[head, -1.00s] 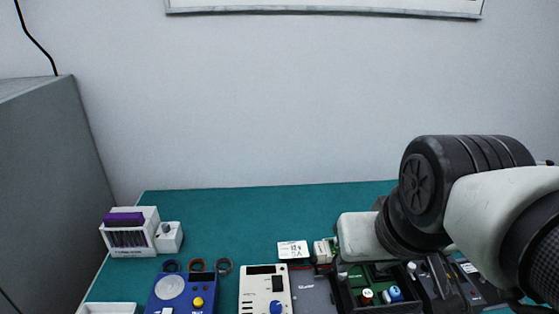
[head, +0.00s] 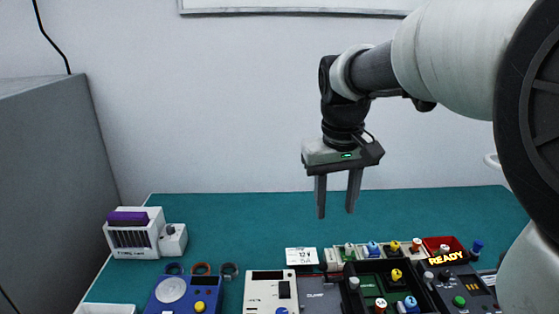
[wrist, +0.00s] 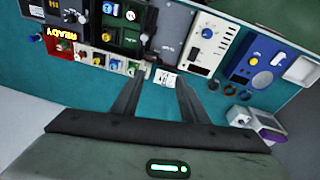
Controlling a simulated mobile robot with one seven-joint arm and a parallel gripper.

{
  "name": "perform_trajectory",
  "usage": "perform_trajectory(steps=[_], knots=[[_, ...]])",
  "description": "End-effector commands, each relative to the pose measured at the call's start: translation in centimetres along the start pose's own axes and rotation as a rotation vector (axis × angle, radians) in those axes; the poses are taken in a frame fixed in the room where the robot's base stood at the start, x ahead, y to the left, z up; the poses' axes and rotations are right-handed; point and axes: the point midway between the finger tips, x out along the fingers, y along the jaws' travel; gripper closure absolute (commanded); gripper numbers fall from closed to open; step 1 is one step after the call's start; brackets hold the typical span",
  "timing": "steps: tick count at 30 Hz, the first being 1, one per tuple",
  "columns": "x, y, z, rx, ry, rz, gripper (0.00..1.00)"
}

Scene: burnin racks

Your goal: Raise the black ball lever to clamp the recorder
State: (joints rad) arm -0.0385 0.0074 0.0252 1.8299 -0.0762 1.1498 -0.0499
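My gripper (head: 335,212) hangs fingers down above the back of the green bench, open and empty, with its two fingers apart. In the wrist view my gripper (wrist: 160,78) has nothing between its fingers. I cannot make out a black ball lever for certain in either view. I cannot tell which unit is the recorder.
A white meter panel (head: 258,291), a blue unit (head: 162,310) and a white box with a purple top (head: 133,240) stand to the left. The back of the green bench (head: 230,215) is clear. A grey cabinet (head: 55,180) stands at far left.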

Motion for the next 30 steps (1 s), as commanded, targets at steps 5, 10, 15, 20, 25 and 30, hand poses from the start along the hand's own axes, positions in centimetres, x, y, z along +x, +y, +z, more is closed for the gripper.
perform_trajectory(steps=[5,10,15,20,25,30], knots=[[5.4,-0.3,-4.2,-0.039,-0.091,0.005,0.6],[7.9,-0.4,-6.0,-0.057,-0.135,0.007,0.6],[9.0,-0.4,-6.4,-0.062,-0.147,0.008,0.6],[11.3,-0.4,-5.9,-0.061,-0.15,0.007,0.6],[15.0,-0.4,-5.3,-0.061,-0.15,0.007,0.6],[18.7,-0.3,-4.8,-0.061,-0.15,0.008,0.6]])
